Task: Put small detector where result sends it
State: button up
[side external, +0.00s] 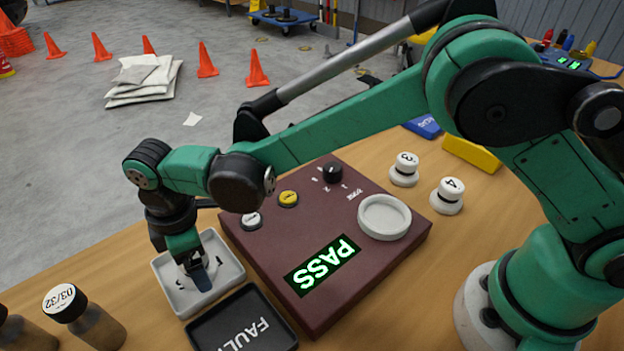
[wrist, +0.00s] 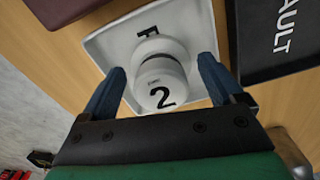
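A white detector marked 2 (wrist: 162,85) stands upright in the light grey tray (side external: 160,275), which also shows in the wrist view (wrist: 98,45). My gripper (side external: 197,272) is low over this tray. In the wrist view, my gripper's fingers (wrist: 161,68) are on either side of the detector, with narrow gaps showing, so it looks open around it. The detector is mostly hidden by my gripper in the side view. The tray's lettering is mostly covered. The maroon test unit (side external: 290,240) shows PASS in green on its display (side external: 322,266).
A black FAULT tray (side external: 215,330) lies beside the light tray. Detectors marked 3 (side external: 404,170) and 4 (side external: 448,196) stand right of the unit. The unit's round white cup (side external: 384,217) looks empty. Brown bottles (side external: 95,322) stand at the front left.

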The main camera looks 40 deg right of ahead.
notch_tip(320, 180, up, 12)
jog(key=d+r+m+t, duration=0.2)
jog(key=d+r+m, duration=0.15)
jog(key=d, duration=0.45)
jog(key=s+d+f+m+t, duration=0.1)
jog(key=s+d+m, duration=0.3)
jog(key=d, duration=0.5)
jog(key=s+d+f+m+t, duration=0.2)
jog(key=s+d+m+t, duration=0.1)
jog(key=d+m, duration=0.5)
jog(key=shift+s+d+f+t, duration=0.25)
jog(key=shift+s+d+t, duration=0.1)
jog(key=shift+d+t, duration=0.35)
jog(key=shift+d, duration=0.1)
